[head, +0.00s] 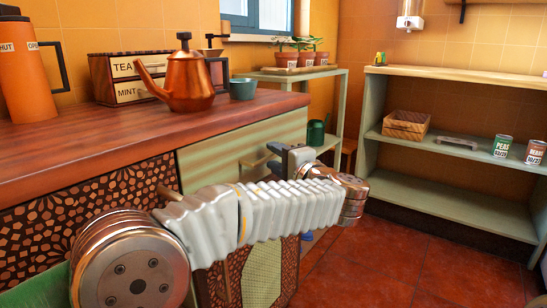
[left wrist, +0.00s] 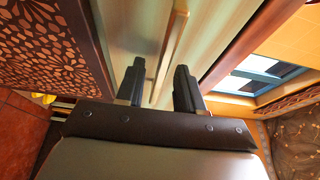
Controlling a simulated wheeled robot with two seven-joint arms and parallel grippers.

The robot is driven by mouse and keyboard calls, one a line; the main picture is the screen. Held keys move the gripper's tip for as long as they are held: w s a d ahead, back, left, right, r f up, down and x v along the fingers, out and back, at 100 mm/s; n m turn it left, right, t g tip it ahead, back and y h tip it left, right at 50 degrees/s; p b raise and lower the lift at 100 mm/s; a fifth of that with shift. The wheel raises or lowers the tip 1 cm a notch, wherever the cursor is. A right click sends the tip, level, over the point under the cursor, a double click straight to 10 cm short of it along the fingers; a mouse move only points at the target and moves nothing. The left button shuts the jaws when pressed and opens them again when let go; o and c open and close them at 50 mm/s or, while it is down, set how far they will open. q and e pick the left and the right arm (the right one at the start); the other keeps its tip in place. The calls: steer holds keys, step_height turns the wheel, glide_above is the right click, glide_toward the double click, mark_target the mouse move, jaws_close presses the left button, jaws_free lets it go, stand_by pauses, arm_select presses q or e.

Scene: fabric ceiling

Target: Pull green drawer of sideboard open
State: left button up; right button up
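The sideboard (head: 130,125) has a dark red wooden top and a pale green drawer (head: 230,150) just under it. The drawer looks shut, its front close under the top. Its light wooden bar handle (head: 257,160) shows partly behind my left gripper (head: 276,160). In the left wrist view, my left gripper (left wrist: 160,76) is open, with one dark finger on each side of the handle (left wrist: 171,48). The fingers look apart from the bar, and whether either touches it is unclear. My left arm hides part of the drawer front. My right gripper is out of view.
On the sideboard top stand a copper kettle (head: 188,80), a tea box (head: 115,78), an orange flask (head: 27,70) and a green cup (head: 243,88). A green shelf (head: 450,185) with cans and a basket (head: 405,125) stands at right. Red tiled floor (head: 390,260) is clear.

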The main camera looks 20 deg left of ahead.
arm_select(q)
steer(key=shift+w+a, duration=0.45)
steer(key=shift+a, duration=0.05)
jaws_close()
